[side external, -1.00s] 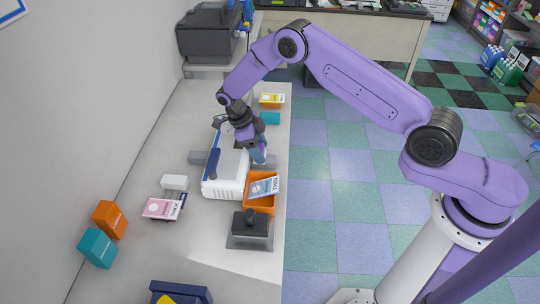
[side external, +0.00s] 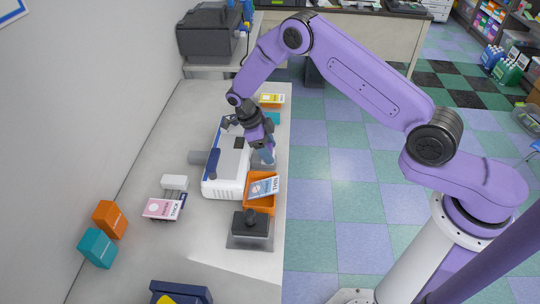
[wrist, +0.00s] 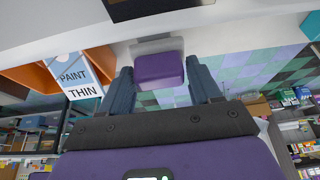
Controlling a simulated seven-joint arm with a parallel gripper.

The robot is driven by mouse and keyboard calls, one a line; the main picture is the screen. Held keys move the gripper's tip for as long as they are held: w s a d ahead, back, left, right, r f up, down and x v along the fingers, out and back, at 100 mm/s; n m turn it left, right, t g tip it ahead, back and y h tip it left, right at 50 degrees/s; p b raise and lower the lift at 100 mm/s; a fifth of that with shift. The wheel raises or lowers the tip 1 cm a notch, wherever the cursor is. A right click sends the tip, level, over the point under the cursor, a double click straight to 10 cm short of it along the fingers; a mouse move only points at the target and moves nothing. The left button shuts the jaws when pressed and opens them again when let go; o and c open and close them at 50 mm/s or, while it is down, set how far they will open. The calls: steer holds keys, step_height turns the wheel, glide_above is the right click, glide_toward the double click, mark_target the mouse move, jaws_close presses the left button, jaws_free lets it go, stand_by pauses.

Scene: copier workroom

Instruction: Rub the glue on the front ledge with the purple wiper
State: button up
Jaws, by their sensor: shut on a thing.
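My gripper (side external: 266,155) is at the right side of the white machine (side external: 212,187), low over the strip between it and the bench edge. In the wrist view, the two blue-grey fingers of my gripper (wrist: 162,88) are shut on the purple wiper (wrist: 159,69). A pale grey part shows just beyond the wiper, close to the machine's white edge (wrist: 60,34). I cannot tell whether the wiper touches the ledge. In the side view my fingers hide the wiper. I cannot make out the glue in either view.
An orange bin (side external: 262,206) holding a paint thinner packet (side external: 263,188) stands close to my gripper. A black stamp-like block (side external: 250,224) is nearer the camera. A teal block and a yellow-topped box (side external: 271,100) lie behind. The floor right of the bench is clear.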

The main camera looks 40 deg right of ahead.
steer(key=shift+w+a, duration=0.95)
steer(key=shift+a, duration=0.05)
steer(key=shift+s+d, duration=1.2)
steer(key=shift+w+a, duration=1.15)
steer(key=shift+a, duration=0.05)
